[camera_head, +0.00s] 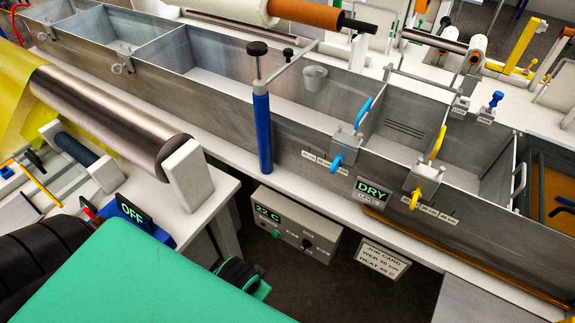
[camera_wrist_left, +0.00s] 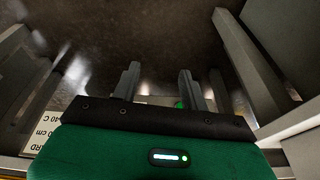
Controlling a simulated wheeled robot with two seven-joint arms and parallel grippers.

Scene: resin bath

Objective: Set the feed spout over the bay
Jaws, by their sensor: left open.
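The feed spout looks to be the grey swing arm (camera_head: 290,63) on a blue post (camera_head: 262,130) at the near wall of the long metal trough. A black knob (camera_head: 257,48) tops the post. The arm reaches across the trough, and its outlet is hard to make out. The bay, seemingly the compartment (camera_head: 396,143) between the blue-handled and yellow-handled dividers, lies to the right of the post. A sign below it reads DRY (camera_head: 373,190). My right gripper is not visible.
A control box (camera_head: 290,228) reading 22 C and a job card (camera_head: 380,260) sit under the trough. A metal roller (camera_head: 105,115) on white supports stands at left. An OFF switch box (camera_head: 135,218) is in front of it. Dark floor lies below.

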